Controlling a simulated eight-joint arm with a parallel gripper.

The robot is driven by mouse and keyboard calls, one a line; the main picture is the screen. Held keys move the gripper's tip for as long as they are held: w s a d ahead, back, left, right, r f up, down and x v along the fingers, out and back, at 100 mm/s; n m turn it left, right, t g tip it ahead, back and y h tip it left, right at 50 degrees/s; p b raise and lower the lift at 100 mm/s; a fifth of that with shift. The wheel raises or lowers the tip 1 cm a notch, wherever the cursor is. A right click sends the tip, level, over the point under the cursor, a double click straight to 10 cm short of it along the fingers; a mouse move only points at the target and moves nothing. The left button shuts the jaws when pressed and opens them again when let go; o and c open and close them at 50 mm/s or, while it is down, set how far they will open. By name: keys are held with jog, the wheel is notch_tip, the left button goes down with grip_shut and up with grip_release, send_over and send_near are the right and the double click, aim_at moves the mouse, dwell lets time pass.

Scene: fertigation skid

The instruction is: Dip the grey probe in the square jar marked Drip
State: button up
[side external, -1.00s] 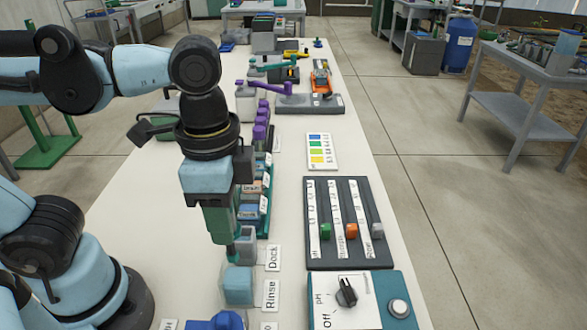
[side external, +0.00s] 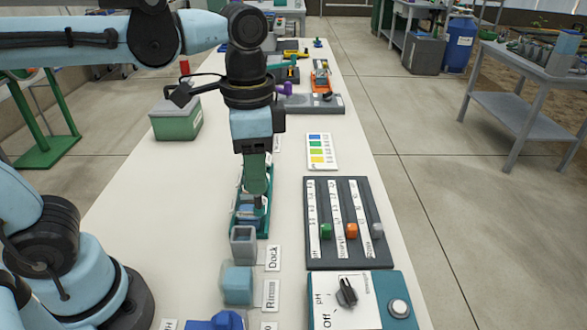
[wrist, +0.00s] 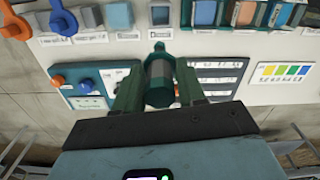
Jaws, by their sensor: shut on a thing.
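My gripper (side external: 257,180) is shut on the grey probe (wrist: 158,82), a grey cylinder with dark teal ends that sits between the fingers in the wrist view (wrist: 160,95). In the side view the fingers hang over the teal rack (side external: 265,222) of square jars and hide part of it. The jar labels are too small or hidden, so I cannot tell which is marked Drip.
The open grey dock (side external: 243,243) stands empty in front of the rack, with the pale blue rinse block (side external: 238,285) nearer. A slider panel (side external: 346,225), a knob box (side external: 352,300) and a colour card (side external: 321,151) lie to the right.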

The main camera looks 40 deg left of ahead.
jog(key=w+a+f+n, duration=0.1)
jog(key=w+a+n, duration=0.1)
jog(key=w+a, duration=0.7)
jog(key=w+a+f+n, duration=0.1)
jog(key=w+a+n, duration=0.1)
jog(key=w+a, duration=0.65)
notch_tip(320, 180, down, 8)
jog(key=s+a, duration=0.2)
jog(key=shift+s+a+f, duration=0.2)
jog(key=shift+s+f, duration=0.05)
jog(key=shift+r, duration=0.1)
dwell(2.2)
notch_tip(320, 180, up, 8)
jog(key=shift+r, duration=0.15)
dwell(0.8)
dwell(0.7)
